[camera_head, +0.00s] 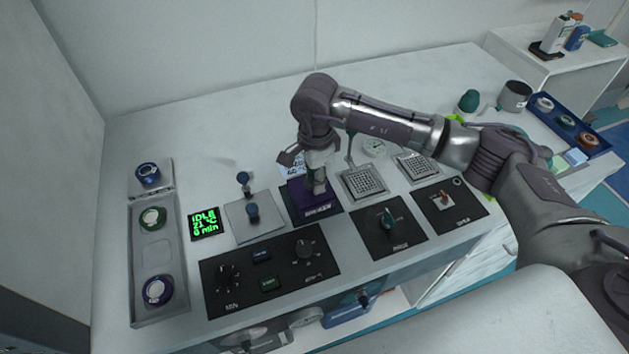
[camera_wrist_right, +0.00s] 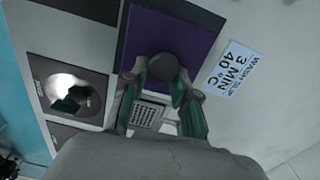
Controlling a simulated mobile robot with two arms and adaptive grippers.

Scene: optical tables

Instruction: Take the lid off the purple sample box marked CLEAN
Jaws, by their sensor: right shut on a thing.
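The purple sample box (camera_head: 300,207) stands near the middle of the bench, behind the black control panels, with a pale marking on its dark front that is too small to read. My right gripper (camera_head: 318,180) reaches down onto the top of it and hides part of the lid. In the right wrist view, the flat purple lid (camera_wrist_right: 168,32) has a round dark knob (camera_wrist_right: 166,68). My right gripper (camera_wrist_right: 163,80) is shut on this knob, a finger at each side. I cannot tell whether the lid is clear of the box. My left gripper is not in view.
A printed card (camera_wrist_right: 228,69) reading "3 MIN 40 °C" lies beside the box. A plate with blue-topped knobs (camera_head: 252,222) is left of it, perforated plates (camera_head: 363,182) right. Black control panels (camera_head: 268,275) line the front. A tray with round pieces (camera_head: 156,260) is far left.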

